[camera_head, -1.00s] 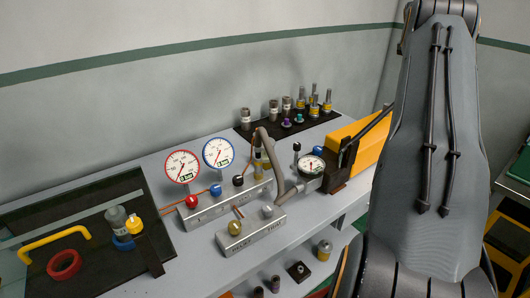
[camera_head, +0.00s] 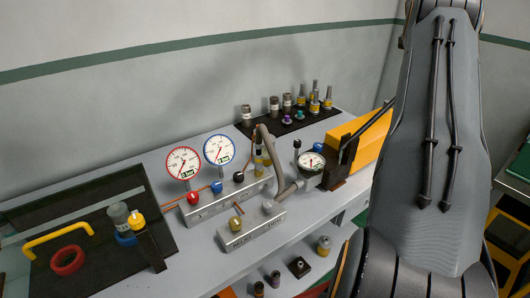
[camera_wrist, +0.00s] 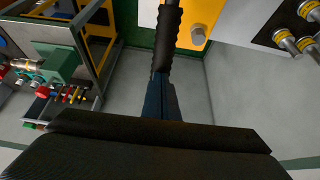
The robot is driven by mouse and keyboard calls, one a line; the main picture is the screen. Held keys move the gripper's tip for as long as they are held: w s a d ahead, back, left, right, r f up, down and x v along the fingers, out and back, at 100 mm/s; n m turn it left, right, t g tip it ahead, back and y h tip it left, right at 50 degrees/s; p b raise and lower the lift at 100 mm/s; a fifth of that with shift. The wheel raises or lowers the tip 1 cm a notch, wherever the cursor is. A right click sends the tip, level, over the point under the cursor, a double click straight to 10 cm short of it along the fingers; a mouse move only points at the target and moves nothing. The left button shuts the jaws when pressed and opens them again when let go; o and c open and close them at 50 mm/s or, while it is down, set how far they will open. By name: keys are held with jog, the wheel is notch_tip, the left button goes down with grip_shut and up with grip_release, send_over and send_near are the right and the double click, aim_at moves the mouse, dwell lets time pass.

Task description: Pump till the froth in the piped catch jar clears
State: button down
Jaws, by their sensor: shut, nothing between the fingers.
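In the head view a yellow pump body (camera_head: 357,138) stands at the bench's right end, with a black lever (camera_head: 368,125) rising to the right behind my arm. In the wrist view the lever (camera_wrist: 165,45) stands just beyond my gripper (camera_wrist: 160,128), with the yellow body (camera_wrist: 190,25) behind it. My gripper is shut and empty; in the head view it is hidden by my arm. A slim clear jar with yellowish contents (camera_head: 259,160) stands by the bent grey pipe (camera_head: 272,150). It is too small to tell whether froth is in it.
Two dial gauges, one red-rimmed (camera_head: 183,163) and one blue-rimmed (camera_head: 219,150), stand on a valve block (camera_head: 228,201). A smaller gauge (camera_head: 311,162) sits at the pump. Fittings stand on a black mat (camera_head: 255,128). A dark tray (camera_head: 90,275) lies at left.

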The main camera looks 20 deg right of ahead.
jog(key=shift+w+d+f+b, duration=0.1)
jog(key=shift+d+f+b, duration=0.15)
jog(key=shift+f, duration=0.6)
jog(key=shift+s+d+f+b, duration=0.1)
jog(key=shift+f+b, duration=0.25)
jog(key=shift+f, duration=0.45)
jog(key=shift+w+d+f+b, duration=0.1)
jog(key=shift+d+f+b, duration=0.15)
jog(key=shift+f, duration=0.6)
jog(key=f+b, duration=0.1)
jog(key=f, duration=0.1)
jog(key=d+f+b, duration=0.1)
jog(key=f, duration=0.1)
jog(key=shift+w+f, duration=0.1)
jog(key=shift+f, duration=0.15)
